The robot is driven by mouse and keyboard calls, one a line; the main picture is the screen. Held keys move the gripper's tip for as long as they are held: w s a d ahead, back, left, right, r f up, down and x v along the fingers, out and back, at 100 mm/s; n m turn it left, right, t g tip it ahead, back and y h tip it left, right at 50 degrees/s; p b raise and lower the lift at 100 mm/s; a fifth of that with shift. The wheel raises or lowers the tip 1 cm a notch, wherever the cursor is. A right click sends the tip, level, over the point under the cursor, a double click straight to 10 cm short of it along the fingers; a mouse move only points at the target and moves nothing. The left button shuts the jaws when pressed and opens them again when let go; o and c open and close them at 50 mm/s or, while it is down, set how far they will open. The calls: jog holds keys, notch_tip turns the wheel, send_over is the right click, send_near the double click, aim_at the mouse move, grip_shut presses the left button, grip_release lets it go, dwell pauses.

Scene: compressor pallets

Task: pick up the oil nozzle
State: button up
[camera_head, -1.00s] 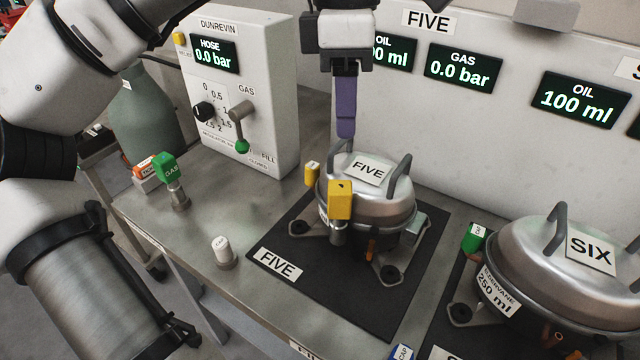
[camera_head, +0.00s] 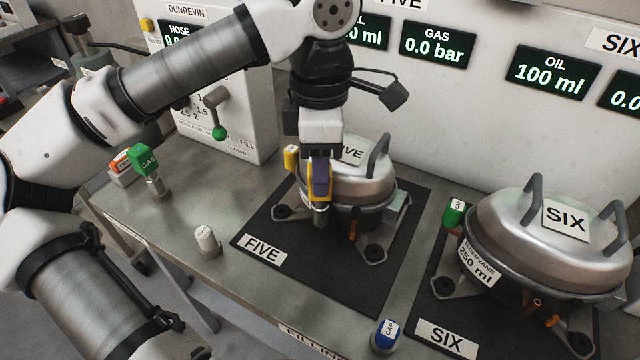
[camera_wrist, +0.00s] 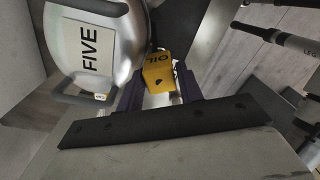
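The oil nozzle is a yellow block marked OIL in the wrist view (camera_wrist: 157,72), upright beside the domed lid of compressor FIVE (camera_head: 352,183). In the head view the nozzle (camera_head: 311,193) is mostly hidden behind my gripper's purple finger. My gripper (camera_head: 320,182) points down at the nozzle. In the wrist view its purple fingers lie on either side of the yellow block, with the jaws apart. I see no clear grip on it. The nozzle's lower metal part sits at the compressor's front side.
A smaller yellow piece (camera_head: 291,158) stands left of the lid. The green GAS nozzle (camera_head: 145,160), a white cap (camera_head: 206,241) and a blue cap (camera_head: 385,336) stand on the bench. Compressor SIX (camera_head: 540,245) is at the right. The control box (camera_head: 250,115) stands behind.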

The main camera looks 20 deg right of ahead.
jog(key=shift+f, duration=0.85)
jog(key=shift+c, duration=0.5)
grip_shut()
jog(key=shift+r+b, duration=0.3)
jog(key=shift+r, duration=4.75)
